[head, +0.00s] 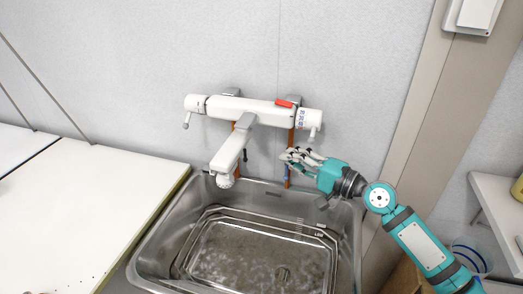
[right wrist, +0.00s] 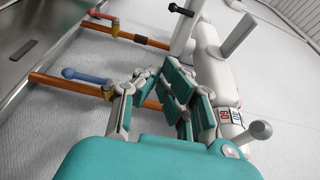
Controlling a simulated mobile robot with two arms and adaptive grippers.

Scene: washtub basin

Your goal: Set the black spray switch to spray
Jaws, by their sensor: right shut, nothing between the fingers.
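The white faucet (head: 255,108) is on the wall above the sink, with its spout (head: 232,150) reaching out over the basin. A small black lever (head: 245,155), which looks like the spray switch, sticks out at the right side of the spout. It also shows as a black-tipped lever in the right wrist view (right wrist: 181,10). Which setting it is at I cannot tell. My right gripper (head: 286,156) is shut and empty, right of the black lever and apart from it, below the faucet body. Its fingers (right wrist: 165,88) fill the middle of the wrist view. My left gripper is out of view.
A steel sink (head: 150,262) with a wire-edged tray (head: 183,262) lies below. Orange pipes (right wrist: 55,88) with a blue handle (right wrist: 85,76) and a red handle (right wrist: 103,14) run close by my fingers. A white counter (head: 90,205) is at left.

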